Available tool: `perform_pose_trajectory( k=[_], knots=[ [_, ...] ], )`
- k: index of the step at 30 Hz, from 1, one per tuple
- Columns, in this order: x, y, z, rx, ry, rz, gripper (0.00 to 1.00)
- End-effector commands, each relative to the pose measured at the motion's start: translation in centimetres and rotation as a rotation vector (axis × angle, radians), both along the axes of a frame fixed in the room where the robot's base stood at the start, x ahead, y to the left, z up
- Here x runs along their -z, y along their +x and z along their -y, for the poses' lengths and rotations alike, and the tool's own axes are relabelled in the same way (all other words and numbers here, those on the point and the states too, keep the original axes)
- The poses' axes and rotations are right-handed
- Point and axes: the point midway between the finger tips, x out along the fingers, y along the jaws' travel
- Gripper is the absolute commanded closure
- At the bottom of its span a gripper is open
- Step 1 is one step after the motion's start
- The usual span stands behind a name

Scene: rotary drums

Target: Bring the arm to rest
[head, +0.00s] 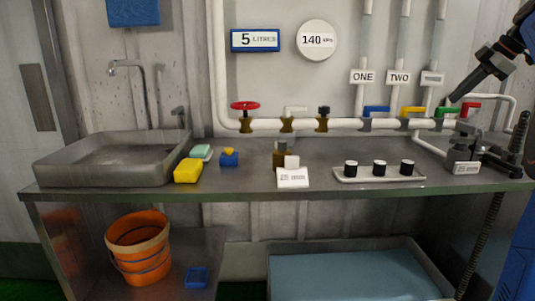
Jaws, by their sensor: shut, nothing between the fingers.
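My arm comes in from the top right corner. My gripper (457,98) is a dark, slim shape pointing down and left. It is shut and holds nothing. Its tip shows in front of the pipework at the right, close in the picture to a green valve handle (445,112) and a red valve handle (470,106). I cannot tell how far it is from them in depth.
A red wheel valve (245,106) is on the pipe. An orange bucket (140,245) stands below.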

Motion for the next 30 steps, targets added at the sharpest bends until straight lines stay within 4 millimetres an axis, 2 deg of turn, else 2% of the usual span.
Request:
perform_pose_trajectory(
  k=[8,14,21,30],
  knots=[
    [1.0,-1.5,-4.1,0.102,0.034,-0.060,1.00],
    [2.8,-3.9,-8.8,0.229,0.068,-0.129,1.00],
    [6.9,-8.9,-15.4,0.435,0.112,-0.223,1.00],
    [13.6,-16.6,-21.9,0.681,0.152,-0.301,1.00]
  ],
)
